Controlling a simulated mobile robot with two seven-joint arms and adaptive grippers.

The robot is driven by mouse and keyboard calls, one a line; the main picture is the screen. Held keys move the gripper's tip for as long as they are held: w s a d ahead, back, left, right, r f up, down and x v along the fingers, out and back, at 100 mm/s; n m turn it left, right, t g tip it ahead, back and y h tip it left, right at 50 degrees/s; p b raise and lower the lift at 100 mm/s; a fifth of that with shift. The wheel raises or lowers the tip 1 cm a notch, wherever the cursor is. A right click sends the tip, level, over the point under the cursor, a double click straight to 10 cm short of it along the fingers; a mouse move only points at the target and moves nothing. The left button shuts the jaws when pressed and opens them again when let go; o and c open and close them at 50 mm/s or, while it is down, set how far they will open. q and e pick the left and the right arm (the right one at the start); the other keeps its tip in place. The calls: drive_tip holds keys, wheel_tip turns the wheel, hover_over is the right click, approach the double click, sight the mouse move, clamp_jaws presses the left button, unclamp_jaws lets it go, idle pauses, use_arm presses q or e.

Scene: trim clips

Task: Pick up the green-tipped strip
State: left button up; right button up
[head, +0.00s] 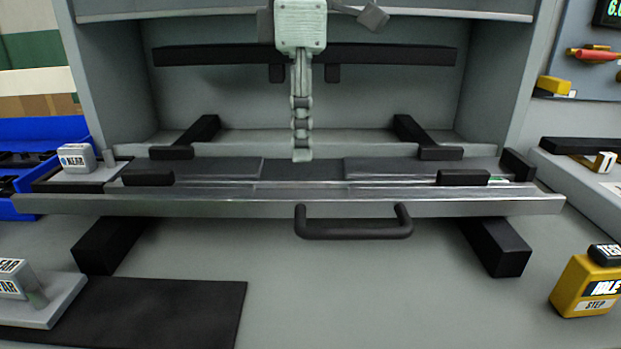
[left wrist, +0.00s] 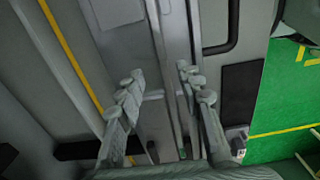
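A thin, shiny strip lies lengthwise along the front of the grey tray (head: 230,208). A small green tip (head: 497,180) shows at its right end, beside a black clamp block (head: 463,177). My left gripper (head: 302,157) hangs fingers down over the middle of the tray, behind the strip. In the left wrist view, the two fingers of my left gripper (left wrist: 158,78) stand apart with nothing held between them. The long rails of the tray run between and below them. My right gripper is not in view.
A black handle (head: 354,232) is on the tray front. A blue bin (head: 40,135) stands far left and a yellow box (head: 588,287) at right. Cabinet walls flank the tray. The front bench is mostly clear.

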sight(305, 179)
use_arm(q)
drive_tip(key=f, duration=0.4)
drive_tip(key=shift+s+d+f, duration=0.15)
drive_tip(key=shift+s+f, duration=0.1)
drive_tip(key=shift+f, duration=0.05)
clamp_jaws()
